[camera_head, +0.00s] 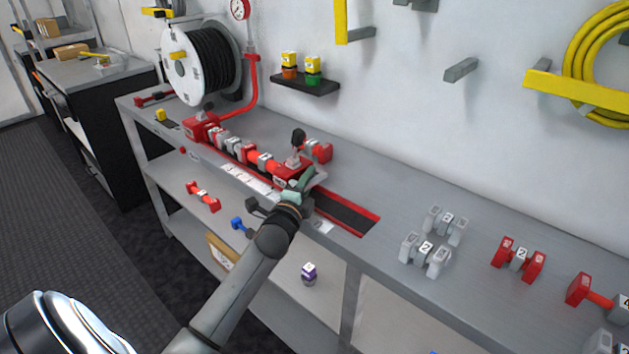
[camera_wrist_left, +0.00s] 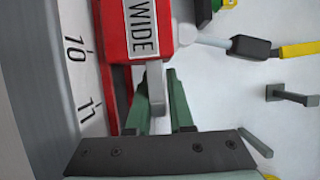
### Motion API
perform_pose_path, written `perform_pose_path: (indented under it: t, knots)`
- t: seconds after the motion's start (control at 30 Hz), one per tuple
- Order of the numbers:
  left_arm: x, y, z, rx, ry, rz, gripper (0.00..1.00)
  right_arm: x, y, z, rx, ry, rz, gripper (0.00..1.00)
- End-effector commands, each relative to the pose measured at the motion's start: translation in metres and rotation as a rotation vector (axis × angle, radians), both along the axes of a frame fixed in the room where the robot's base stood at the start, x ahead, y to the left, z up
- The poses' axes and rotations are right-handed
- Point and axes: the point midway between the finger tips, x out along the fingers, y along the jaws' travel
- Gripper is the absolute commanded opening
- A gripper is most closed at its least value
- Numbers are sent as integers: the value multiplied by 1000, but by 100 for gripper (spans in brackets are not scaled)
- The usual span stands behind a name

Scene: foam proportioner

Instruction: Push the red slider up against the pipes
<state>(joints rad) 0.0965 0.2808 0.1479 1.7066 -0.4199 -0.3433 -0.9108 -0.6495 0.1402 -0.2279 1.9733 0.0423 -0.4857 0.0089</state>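The red slider (camera_head: 291,173) sits on the red-edged rail on the workbench, at the right end of a row of red and grey pipe pieces (camera_head: 241,150). In the left wrist view the slider (camera_wrist_left: 142,40) is a red block with a white "WIDE" label and a grey tab (camera_wrist_left: 156,88) below it. My left gripper (camera_head: 303,188) is at the slider's right side; in the wrist view its green fingers (camera_wrist_left: 158,105) stand close on both sides of the tab and appear shut on it. Whether the pipes and slider touch is unclear. My right gripper is not in view.
The empty rail (camera_head: 348,213) runs on to the right of the slider. Several loose fittings (camera_head: 425,247) lie further right on the bench. A hose reel (camera_head: 192,62) stands at the left end, and a black wall shelf (camera_head: 305,86) holds two small bottles.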

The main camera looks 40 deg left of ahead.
Motion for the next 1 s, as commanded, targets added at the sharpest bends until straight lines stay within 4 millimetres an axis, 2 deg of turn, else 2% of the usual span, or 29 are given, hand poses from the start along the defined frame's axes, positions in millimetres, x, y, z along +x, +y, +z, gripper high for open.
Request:
perform_pose_path:
  t: [0.03, 0.2, 0.57, 0.77, 1.0]
  knots:
    - [0, 0, 1, 1, -1, 0, 26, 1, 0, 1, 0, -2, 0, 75]
    - [0, -2, 0, -1, -1, -5, 45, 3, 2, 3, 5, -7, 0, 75]
    - [-4, -6, -1, -2, -2, -8, 46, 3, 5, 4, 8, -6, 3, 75]
    - [-30, -14, -1, -1, 0, -8, 46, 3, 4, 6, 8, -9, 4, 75]
    - [-76, -28, -1, -2, 0, -7, 46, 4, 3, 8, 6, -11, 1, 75]
